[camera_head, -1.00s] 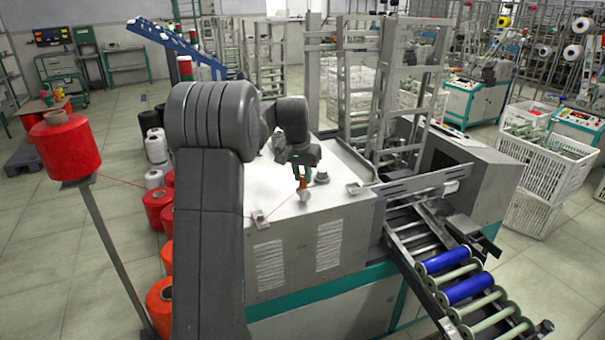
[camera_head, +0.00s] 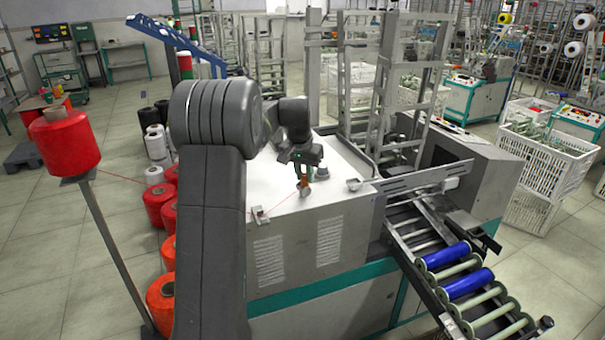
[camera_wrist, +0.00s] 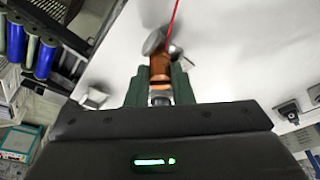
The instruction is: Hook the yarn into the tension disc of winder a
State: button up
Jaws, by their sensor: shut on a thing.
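My gripper (camera_head: 301,177) hangs low over the white top of the winder (camera_head: 335,222). Its green fingers (camera_wrist: 160,88) are shut on a copper-coloured piece (camera_wrist: 160,70) in the wrist view. A grey metal disc shape (camera_wrist: 154,42) shows just beyond this piece; I cannot tell whether it is held or part of the winder.
A red yarn cone (camera_head: 64,140) stands on a post at left. A small grey fitting (camera_head: 352,184) sits right of my gripper on the top. A rack with blue bobbins (camera_head: 465,285) slopes down at right. A metal frame (camera_head: 400,100) rises behind.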

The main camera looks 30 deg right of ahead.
jog(key=shift+s+d+r+p, duration=0.1)
jog(key=shift+s+d+p, duration=0.15)
jog(key=shift+d+p, duration=0.6)
jog(key=shift+s+d+r+p, duration=0.1)
jog(key=shift+s+d+p, duration=0.15)
jog(key=shift+d, duration=1.1)
jog(key=r+p, duration=0.1)
jog(key=r, duration=0.1)
jog(key=d+r, duration=0.1)
jog(key=r, duration=0.1)
jog(key=shift+s+r+p, duration=0.1)
jog(key=shift+r+p, duration=0.25)
jog(key=shift+p, duration=0.05)
